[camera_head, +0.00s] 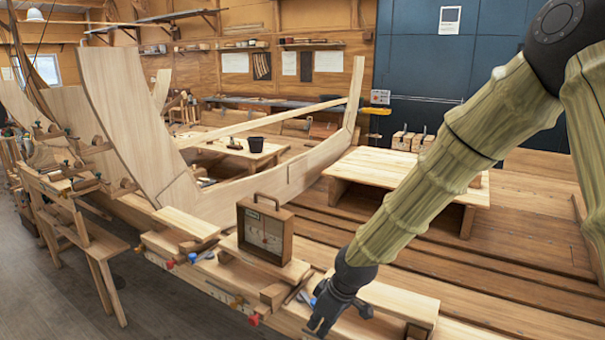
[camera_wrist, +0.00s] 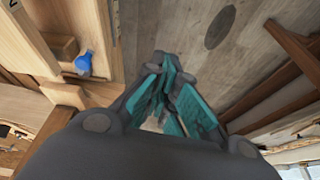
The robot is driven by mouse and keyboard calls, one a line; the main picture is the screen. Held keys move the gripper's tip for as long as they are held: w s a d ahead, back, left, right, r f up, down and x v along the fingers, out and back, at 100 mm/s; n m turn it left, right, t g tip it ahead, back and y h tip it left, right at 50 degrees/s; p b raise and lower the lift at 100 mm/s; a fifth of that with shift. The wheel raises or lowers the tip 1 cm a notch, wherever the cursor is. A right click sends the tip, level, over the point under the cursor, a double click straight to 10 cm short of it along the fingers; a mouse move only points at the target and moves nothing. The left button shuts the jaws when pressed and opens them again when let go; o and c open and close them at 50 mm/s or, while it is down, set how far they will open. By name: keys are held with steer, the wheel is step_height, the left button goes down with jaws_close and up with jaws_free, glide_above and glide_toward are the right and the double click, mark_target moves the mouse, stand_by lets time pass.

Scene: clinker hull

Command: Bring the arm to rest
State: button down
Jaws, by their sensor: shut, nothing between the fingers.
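My gripper (camera_head: 324,312) is at the lower middle of the head view, at the end of my arm, which comes down from the upper right. It hangs over the near edge of the wooden beam. In the wrist view my gripper (camera_wrist: 166,92) shows its teal finger pads drawn together with nothing held between them. Below it the wrist view shows grey plank floor (camera_wrist: 190,30). A wooden box with a dial and a handle (camera_head: 265,228) stands on the beam to the left of my gripper.
A blue clamp end (camera_wrist: 83,63) is left of the fingers in the wrist view. The pale hull frame (camera_head: 130,110) rises behind. A low wooden table (camera_head: 400,170) stands behind my arm. Open floor (camera_head: 60,300) lies at lower left.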

steer(key=s+d+f+m+b, duration=0.25)
steer(key=s+f, duration=0.25)
steer(key=f, duration=0.4)
steer(key=s+d+f+m+g+b, duration=0.1)
steer(key=s+d+f+b, duration=0.2)
steer(key=f, duration=0.7)
steer(key=s+d+f+m+b, duration=0.1)
steer(key=s+d+f+m, duration=0.1)
steer(key=s+f, duration=0.55)
steer(key=s+d+f+m+h+b, duration=0.1)
steer(key=s+d+f+m+b, duration=0.1)
steer(key=s+d+f, duration=0.3)
steer(key=s+d+f+m+g+h+b, duration=0.1)
steer(key=s+d+f, duration=0.5)
steer(key=s+f, duration=0.7)
steer(key=s+m+h+b, duration=0.1)
steer(key=m+b, duration=0.1)
steer(key=b, duration=0.1)
steer(key=shift+s+d+f+m+b, duration=0.15)
steer(key=shift+d+f+m+b, duration=0.1)
steer(key=shift+f+m+b, duration=0.1)
